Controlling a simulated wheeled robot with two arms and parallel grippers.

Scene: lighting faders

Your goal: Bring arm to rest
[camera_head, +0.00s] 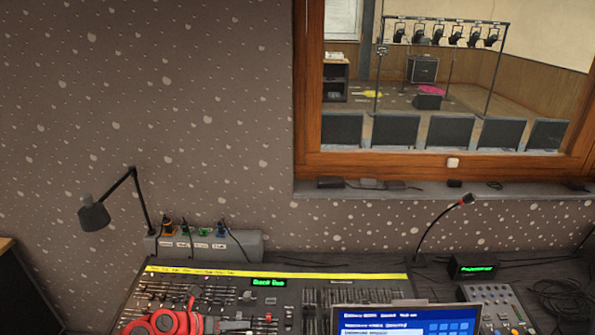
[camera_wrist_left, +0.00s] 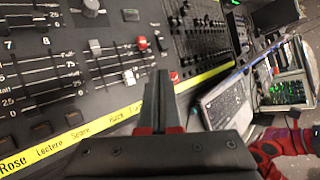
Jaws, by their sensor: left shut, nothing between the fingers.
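My left arm's red parts (camera_head: 170,322) show at the bottom left of the head view, low over the lighting desk (camera_head: 135,300). In the left wrist view my left gripper (camera_wrist_left: 160,78) is shut and empty, its dark fingers together over the desk near the yellow label strip (camera_wrist_left: 70,138). Fader caps lie close to the fingertips, including a red one (camera_wrist_left: 141,43) and a white one (camera_wrist_left: 129,77). I cannot tell whether the fingers touch the desk. My right gripper is not clearly seen in either view.
A laptop screen (camera_head: 405,321) stands at the front. A gooseneck microphone (camera_head: 440,220) rises behind it, with a small mixer (camera_head: 492,302) to the right. A desk lamp (camera_head: 94,214) stands at the left. The space above the desk is largely clear.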

